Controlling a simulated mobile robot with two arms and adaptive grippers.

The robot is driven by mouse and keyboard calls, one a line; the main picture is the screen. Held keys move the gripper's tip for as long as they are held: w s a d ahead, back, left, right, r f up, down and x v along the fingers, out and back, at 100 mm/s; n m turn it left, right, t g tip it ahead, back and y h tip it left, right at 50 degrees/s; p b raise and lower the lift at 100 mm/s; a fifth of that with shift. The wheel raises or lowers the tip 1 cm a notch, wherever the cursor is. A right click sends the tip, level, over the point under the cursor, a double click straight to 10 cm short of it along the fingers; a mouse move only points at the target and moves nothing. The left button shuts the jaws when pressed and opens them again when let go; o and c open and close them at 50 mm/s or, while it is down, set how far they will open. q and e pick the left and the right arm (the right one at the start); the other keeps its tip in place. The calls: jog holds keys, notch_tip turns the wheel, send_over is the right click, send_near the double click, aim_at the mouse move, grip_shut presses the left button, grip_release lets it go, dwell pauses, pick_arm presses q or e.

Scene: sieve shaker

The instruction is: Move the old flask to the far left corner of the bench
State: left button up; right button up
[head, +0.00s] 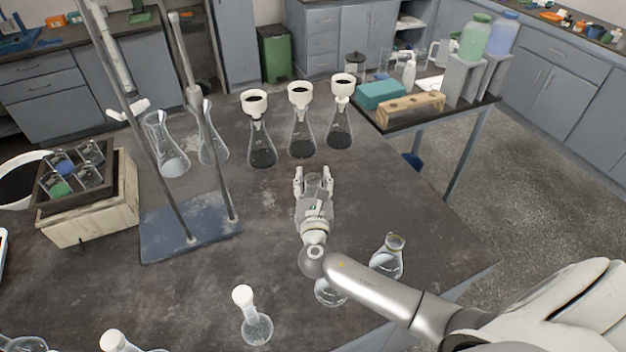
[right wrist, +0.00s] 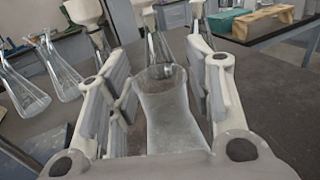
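My right gripper (head: 313,178) is low over the middle of the bench (head: 395,200). A clear, hazy glass flask (right wrist: 168,112) stands between its two fingers, mouth up. In the right wrist view a finger of the gripper (right wrist: 165,85) lies along each side of the flask, close to the glass. I cannot tell whether the pads press on it. In the head view the flask is mostly hidden by the gripper. No label marks any flask as the old one. My left gripper is not in view.
Several funnel-topped flasks (head: 301,135) stand beyond the gripper. A stand (head: 190,230) with clamped glassware is left of it. A wooden box (head: 95,205) occupies the left side. Loose flasks (head: 387,258) (head: 256,325) stand nearer. Free bench lies between the stand and gripper.

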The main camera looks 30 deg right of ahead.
jog(key=shift+r, duration=0.1)
jog(key=shift+s, duration=0.15)
jog(key=b+v, duration=0.2)
jog(key=v, duration=0.9)
jog(key=shift+s+a+b, duration=0.25)
jog(key=shift+s+b, duration=0.05)
jog(key=shift+s, duration=0.05)
